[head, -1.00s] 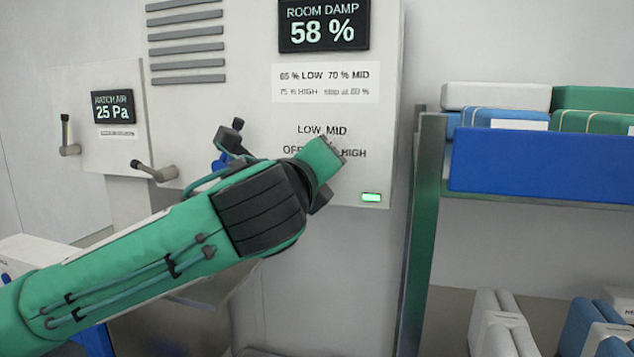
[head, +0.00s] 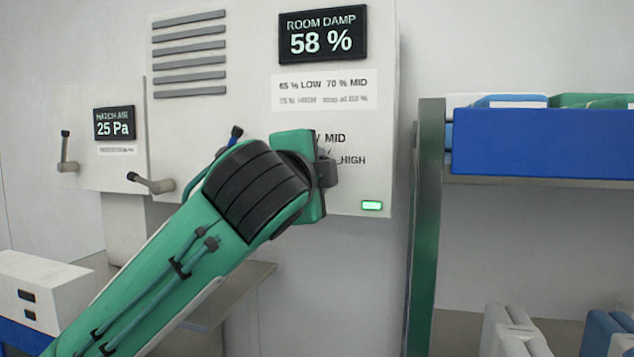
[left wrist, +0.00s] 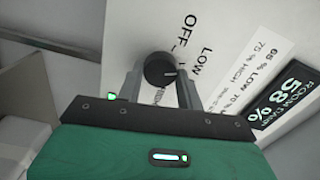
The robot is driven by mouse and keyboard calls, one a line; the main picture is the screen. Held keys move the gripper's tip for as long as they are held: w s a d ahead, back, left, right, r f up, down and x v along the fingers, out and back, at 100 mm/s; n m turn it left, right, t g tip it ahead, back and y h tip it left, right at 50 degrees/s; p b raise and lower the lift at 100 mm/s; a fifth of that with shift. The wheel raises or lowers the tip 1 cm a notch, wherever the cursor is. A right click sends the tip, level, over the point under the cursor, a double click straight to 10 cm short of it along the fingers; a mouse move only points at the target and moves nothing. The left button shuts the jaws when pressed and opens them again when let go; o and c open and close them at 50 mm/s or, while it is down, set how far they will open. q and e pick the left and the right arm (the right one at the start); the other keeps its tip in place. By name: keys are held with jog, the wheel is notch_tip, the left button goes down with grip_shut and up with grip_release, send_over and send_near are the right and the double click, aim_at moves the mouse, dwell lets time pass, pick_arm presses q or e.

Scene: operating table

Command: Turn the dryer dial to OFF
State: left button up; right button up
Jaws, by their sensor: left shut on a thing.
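The dryer dial (left wrist: 157,68) is a dark round knob on the white dryer panel (left wrist: 125,45), seen in the left wrist view with OFF and LOW printed beside it. A pale mark on its face points to the right of that picture, roughly to the LOW and MID side; the exact setting is hard to tell. My left gripper (left wrist: 160,88) is shut on the dial, one finger on each side. In the head view my left gripper (head: 327,174) is against the panel and its arm hides the dial, OFF and most of LOW. My right gripper is in neither view.
The dryer's display (head: 323,35) reads ROOM DAMP 58 %. A green lamp (head: 371,205) is lit at the panel's lower right. A lever (head: 150,183) and a smaller 25 Pa display (head: 114,123) are at left. A blue-edged shelf (head: 540,142) stands at right.

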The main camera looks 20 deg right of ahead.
pick_arm(q)
jog(key=shift+n+b, duration=1.7)
jog(key=shift+n, duration=3.4)
jog(key=shift+w, duration=0.1)
jog(key=o, duration=1)
jog(key=shift+a, duration=0.1)
